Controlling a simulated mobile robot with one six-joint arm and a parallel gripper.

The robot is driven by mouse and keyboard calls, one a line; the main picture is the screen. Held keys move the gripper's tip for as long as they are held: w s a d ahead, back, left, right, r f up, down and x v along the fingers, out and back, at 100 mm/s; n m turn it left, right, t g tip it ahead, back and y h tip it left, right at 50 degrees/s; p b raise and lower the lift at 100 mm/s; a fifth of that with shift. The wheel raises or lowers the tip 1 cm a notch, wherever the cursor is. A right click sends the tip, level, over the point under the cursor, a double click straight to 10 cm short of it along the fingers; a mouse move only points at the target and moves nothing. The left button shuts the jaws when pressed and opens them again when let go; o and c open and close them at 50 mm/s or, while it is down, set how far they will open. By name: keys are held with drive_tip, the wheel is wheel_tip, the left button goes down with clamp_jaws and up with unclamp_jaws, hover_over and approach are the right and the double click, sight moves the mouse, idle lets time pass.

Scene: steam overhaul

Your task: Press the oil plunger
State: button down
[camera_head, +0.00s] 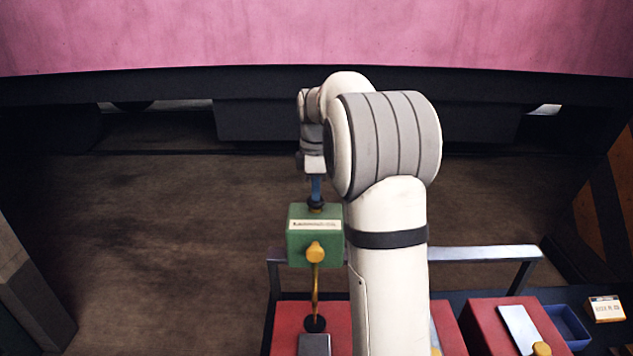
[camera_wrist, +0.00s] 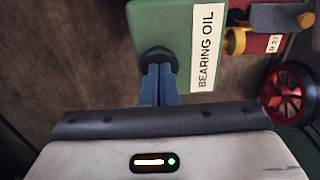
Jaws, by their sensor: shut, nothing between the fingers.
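The oil dispenser is a green box (camera_head: 301,243) with a white label, which reads "BEARING OIL" in the wrist view (camera_wrist: 155,25). A dark round plunger cap (camera_head: 316,202) sits on its top; it also shows in the wrist view (camera_wrist: 158,55). My gripper (camera_head: 316,190) points down with its blue fingers together and empty, right above the cap. In the wrist view my fingertips (camera_wrist: 160,68) meet the cap's edge or overlap it. I cannot tell whether they touch it or how far it is pressed. A yellow knob and spout (camera_head: 316,253) are on the box's front.
A metal rail (camera_head: 480,253) runs right of the box. Red blocks (camera_head: 488,322), a blue bin (camera_head: 567,325) and a small labelled box (camera_head: 605,309) are below it. The wrist view shows a red handwheel (camera_wrist: 287,93) at right. Open floor lies left.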

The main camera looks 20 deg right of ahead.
drive_tip(key=shift+s+f, duration=0.1)
drive_tip(key=shift+f, duration=0.2)
wheel_tip(320, 180, up, 15)
drive_tip(key=p, duration=0.2)
drive_tip(key=shift+f+p, duration=0.2)
drive_tip(key=shift+p, duration=0.2)
idle(1.2)
drive_tip(key=s+a+f+m+t, duration=0.2)
drive_tip(key=s+a+m, duration=0.45)
drive_tip(key=s, duration=0.65)
drive_tip(key=s+a+f+m, duration=0.2)
drive_tip(key=s+f, duration=0.3)
drive_tip(key=s, duration=0.3)
drive_tip(key=s+a+f+m+t, duration=0.1)
drive_tip(key=s+a+f+m, duration=0.2)
drive_tip(key=s+f+m, duration=0.2)
drive_tip(key=s, duration=0.3)
drive_tip(key=shift+f, duration=0.35)
